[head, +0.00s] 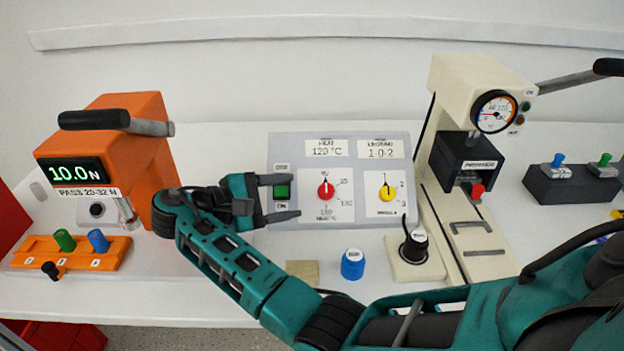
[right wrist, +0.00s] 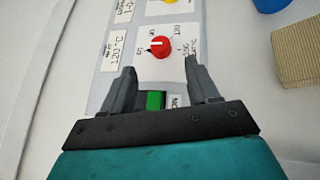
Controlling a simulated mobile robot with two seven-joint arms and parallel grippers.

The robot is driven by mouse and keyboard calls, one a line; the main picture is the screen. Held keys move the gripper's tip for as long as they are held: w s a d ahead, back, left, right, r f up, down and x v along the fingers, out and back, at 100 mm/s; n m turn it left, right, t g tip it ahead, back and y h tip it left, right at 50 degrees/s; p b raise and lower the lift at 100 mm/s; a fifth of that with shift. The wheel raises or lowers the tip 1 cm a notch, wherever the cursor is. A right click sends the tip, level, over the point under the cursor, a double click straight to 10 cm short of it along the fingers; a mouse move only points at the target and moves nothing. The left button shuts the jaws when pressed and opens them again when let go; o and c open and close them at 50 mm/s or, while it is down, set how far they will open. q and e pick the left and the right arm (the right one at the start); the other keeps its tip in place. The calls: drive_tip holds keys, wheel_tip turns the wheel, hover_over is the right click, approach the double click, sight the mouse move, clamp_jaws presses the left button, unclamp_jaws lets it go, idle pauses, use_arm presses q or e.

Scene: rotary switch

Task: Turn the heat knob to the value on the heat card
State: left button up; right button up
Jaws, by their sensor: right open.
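The heat card (head: 327,148) reads 120 °C and sits at the top of the grey panel (head: 345,233); it also shows sideways in the right wrist view (right wrist: 116,49). Below it, the red heat knob (head: 326,190) stands on a white dial plate, its pointer toward the top of the panel. The knob is also in the right wrist view (right wrist: 160,47), beyond my fingertips. My right gripper (head: 291,197) is open and empty, to the left of the knob. Its fingers lie either side of the green switch (head: 282,191) in the picture. My left gripper is not in view.
A yellow knob (head: 387,193) is right of the red one, under a card reading 1-0-2. A blue cap (head: 352,264) and a black knob on a base (head: 414,246) stand in front. An orange tester (head: 130,160) is left, a cream press (head: 470,80) right.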

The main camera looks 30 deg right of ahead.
sight(323, 192)
drive_tip(key=x, duration=0.7)
drive_tip(key=shift+s+d, duration=0.1)
drive_tip(key=shift+d, duration=0.05)
drive_tip(key=shift+c, duration=0.4)
drive_tip(key=c, duration=1)
drive_tip(key=shift+o, duration=0.2)
